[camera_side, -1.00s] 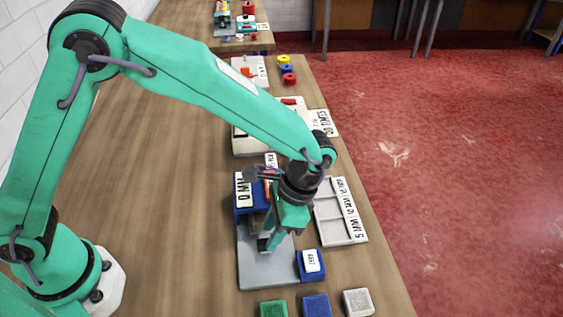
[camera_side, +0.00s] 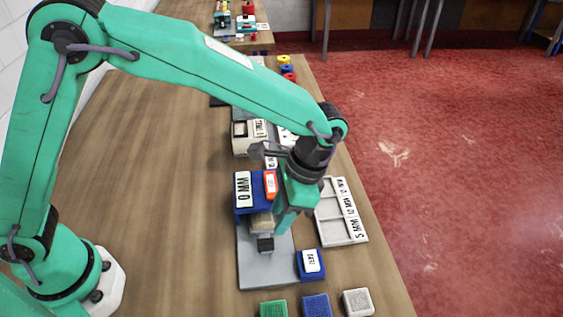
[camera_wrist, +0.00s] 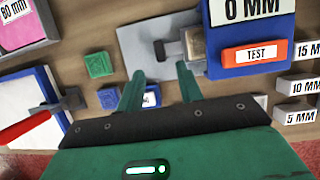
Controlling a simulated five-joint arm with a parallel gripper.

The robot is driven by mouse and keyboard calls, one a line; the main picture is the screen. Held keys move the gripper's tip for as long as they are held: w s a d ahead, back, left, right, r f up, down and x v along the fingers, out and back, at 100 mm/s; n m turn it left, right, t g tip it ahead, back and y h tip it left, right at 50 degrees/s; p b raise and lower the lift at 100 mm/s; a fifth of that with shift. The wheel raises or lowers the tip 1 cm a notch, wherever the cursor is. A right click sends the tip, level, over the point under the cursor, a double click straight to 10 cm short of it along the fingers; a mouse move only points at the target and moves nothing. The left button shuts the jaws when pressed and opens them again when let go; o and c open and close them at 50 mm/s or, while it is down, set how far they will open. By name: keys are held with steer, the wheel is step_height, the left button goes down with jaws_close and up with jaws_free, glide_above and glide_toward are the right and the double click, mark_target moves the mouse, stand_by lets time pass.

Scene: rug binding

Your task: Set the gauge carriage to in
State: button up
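The gauge is a blue block (camera_side: 244,210) with a "0 MM" label and an orange TEST button (camera_side: 270,184); it also shows at the top right of the wrist view. Its carriage, a beige block (camera_side: 261,221) with a dark knob (camera_side: 265,243), sits against the blue block at the grey base plate (camera_side: 258,273). In the wrist view the carriage (camera_wrist: 194,43) has its dark handle pointing left. My gripper (camera_wrist: 160,86) is open and empty, its two fingers apart. In the side view my gripper (camera_side: 281,226) is just right of the carriage, apparently above the plate.
A blue block with a white label (camera_side: 311,262) stands at the plate's right corner. A pale tray (camera_side: 329,222) marked with MM sizes lies to the right. Green (camera_side: 273,309), blue (camera_side: 316,306) and grey (camera_side: 357,302) blocks stand at the front. The table left of the gauge is clear.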

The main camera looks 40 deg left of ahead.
mark_target(265, 240)
steer(key=shift+s+a+r+t+h, duration=0.25)
steer(key=shift+s+a+t+h, duration=0.3)
steer(key=shift+s+t+h, duration=0.25)
steer(key=shift+s+a+r+t+h, duration=0.25)
steer(key=shift+s+a+t+h, duration=0.3)
steer(key=shift+t, duration=0.35)
steer(key=shift+f, duration=0.1)
steer(key=shift+f, duration=3.85)
steer(key=shift+c, duration=0.5)
jaws_close()
